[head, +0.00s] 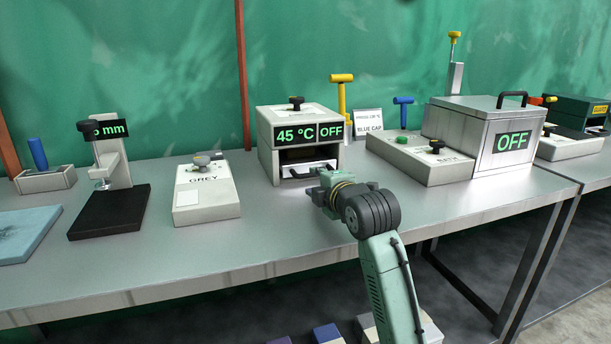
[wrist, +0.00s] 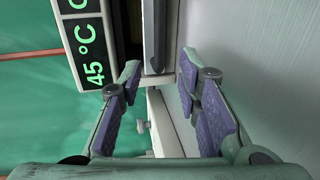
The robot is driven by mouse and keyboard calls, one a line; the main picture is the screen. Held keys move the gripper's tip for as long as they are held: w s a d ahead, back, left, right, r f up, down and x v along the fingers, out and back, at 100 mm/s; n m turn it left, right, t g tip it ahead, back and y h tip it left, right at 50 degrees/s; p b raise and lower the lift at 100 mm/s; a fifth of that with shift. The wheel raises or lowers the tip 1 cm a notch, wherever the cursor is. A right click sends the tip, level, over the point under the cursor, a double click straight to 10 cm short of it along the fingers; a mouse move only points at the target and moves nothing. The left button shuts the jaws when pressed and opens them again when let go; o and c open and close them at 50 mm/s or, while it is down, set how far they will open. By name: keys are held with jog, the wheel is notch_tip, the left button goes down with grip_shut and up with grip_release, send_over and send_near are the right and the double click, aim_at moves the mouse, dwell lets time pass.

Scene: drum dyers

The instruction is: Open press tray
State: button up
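The press (head: 267,131) is a pale box with a lit display reading 45 °C and OFF and a knob on top. Its tray (head: 299,171) shows as a light front in the dark slot below the display; it looks close to the press body. My gripper (head: 318,184) is just in front of the tray, at its right part, and covers some of it. In the wrist view my gripper (wrist: 157,70) is open, with its two padded fingers apart. A grey bar at the press front lies ahead, between the fingertips; I cannot tell whether they touch it.
The metal table (head: 255,235) runs beneath everything. A pale block labelled GREY (head: 205,205) is left of the press. A yellow hammer-shaped tool (head: 342,90), a BLUE CAP sign (head: 368,121) and a large OFF box (head: 475,125) stand right. The table front before the press is clear.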

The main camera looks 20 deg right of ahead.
aim_at(308, 176)
jog(key=p+x, duration=0.1)
jog(key=x, duration=0.6)
jog(key=shift+w, duration=0.3)
jog(key=shift+c, duration=0.2)
grip_shut()
dwell(0.3)
